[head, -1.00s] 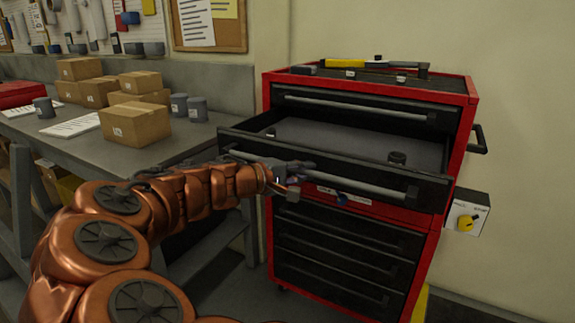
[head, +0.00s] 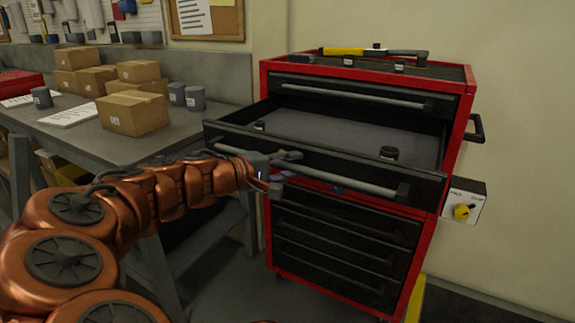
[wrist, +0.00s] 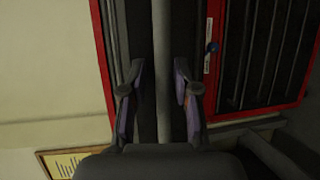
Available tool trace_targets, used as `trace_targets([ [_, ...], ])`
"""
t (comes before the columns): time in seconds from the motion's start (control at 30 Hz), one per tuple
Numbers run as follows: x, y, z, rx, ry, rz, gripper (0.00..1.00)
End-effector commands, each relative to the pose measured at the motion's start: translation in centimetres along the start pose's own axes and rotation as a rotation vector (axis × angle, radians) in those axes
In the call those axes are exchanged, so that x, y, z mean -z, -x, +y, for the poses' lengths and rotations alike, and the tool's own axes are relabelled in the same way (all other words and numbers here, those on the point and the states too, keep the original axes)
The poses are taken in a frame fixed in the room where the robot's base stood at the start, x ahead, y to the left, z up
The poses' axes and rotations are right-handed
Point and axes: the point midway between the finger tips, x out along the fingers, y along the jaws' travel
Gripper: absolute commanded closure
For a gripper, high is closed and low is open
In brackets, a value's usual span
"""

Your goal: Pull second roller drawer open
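The red roller cabinet (head: 460,130) stands against the wall. Its second drawer (head: 320,130) is pulled well out, and its grey liner shows with two small dark objects on it. The drawer's grey bar handle (head: 350,182) runs along the front. My gripper (head: 282,171) is at the left part of this handle. In the wrist view the handle (wrist: 162,60) passes between the two fingers (wrist: 160,90), which are spread apart with gaps showing on both sides of the bar. The contact deeper in the gripper is hidden.
The top drawer (head: 360,95) and the lower drawers (head: 340,245) are shut. A yellow-and-black tool (head: 350,51) lies on the cabinet top. A workbench (head: 110,150) with cardboard boxes (head: 133,112) stands at left. A switch box (head: 464,203) is on the wall at right.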

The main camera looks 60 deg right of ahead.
Motion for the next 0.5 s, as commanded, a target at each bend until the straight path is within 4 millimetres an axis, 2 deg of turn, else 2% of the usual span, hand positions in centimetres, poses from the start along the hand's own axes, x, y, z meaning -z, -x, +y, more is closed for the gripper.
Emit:
trace_targets([
  [0.07,0.04,-0.1,-0.09,0.002,0.001,-0.002,0.59],
  [0.33,0.47,-0.59,-0.39,0.007,0.006,-0.005,0.59],
  [0.5,0.53,0.21,-0.37,0.007,0.005,-0.002,0.59],
])
